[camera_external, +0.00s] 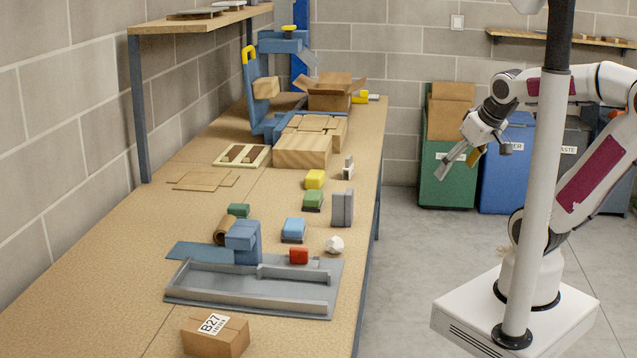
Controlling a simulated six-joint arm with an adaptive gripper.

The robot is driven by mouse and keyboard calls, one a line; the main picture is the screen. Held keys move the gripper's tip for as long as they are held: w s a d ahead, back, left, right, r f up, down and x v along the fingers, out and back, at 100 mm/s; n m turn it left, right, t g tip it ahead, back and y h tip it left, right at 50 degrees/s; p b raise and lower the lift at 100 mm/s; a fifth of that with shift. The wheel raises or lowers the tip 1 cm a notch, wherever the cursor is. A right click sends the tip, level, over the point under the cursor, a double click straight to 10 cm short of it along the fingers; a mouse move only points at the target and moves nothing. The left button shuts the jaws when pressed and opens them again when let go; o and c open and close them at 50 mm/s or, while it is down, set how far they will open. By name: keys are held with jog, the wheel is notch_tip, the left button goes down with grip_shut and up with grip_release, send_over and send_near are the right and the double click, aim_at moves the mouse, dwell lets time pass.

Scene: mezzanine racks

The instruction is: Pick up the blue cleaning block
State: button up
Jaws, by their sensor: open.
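The blue cleaning block (293,228) sits on the workbench, light blue on top with a dark base. It lies just behind the grey tray and to the left of an upright grey block. My gripper (462,160) is open and empty. It is off the right side of the bench, raised in front of the green and blue bins, well apart from the block.
A green block (313,201) and a yellow block (315,179) stand behind it. A grey upright block (342,208), a white lump (334,245), a red block (299,256) and a blue dispenser (243,243) are close by. The grey tray (230,297) lies in front.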

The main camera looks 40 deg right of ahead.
aim_at(304, 233)
jog(key=w+a+f+n+t+y, duration=0.1)
jog(key=w+a+n+t, duration=0.15)
jog(key=w, duration=0.85)
jog(key=w+a+n+t, duration=0.1)
jog(key=w+a+t, duration=0.15)
jog(key=w, duration=0.95)
jog(key=w+a+f+n+y, duration=0.1)
jog(key=w+a, duration=0.1)
jog(key=a, duration=0.1)
jog(key=w+a+f+n+y, duration=0.1)
jog(key=w+a+f, duration=0.1)
jog(key=a, duration=0.1)
jog(key=w+a+f+n+y, duration=0.1)
jog(key=w+a+y, duration=0.1)
jog(key=a, duration=0.1)
jog(key=shift+w+f+g, duration=0.1)
jog(key=shift+f+g, duration=0.15)
jog(key=shift+g, duration=0.05)
jog(key=a+f+n+g+y, duration=0.1)
jog(key=a+f+n+y, duration=0.2)
jog(key=a, duration=0.8)
notch_tip(304, 233, down, 4)
jog(key=y, duration=0.2)
jog(key=shift+a+r+g+y, duration=0.25)
jog(key=shift+a+g+y, duration=0.05)
jog(key=shift+a, duration=0.05)
jog(key=shift+f, duration=0.1)
jog(key=shift+f, duration=1.7)
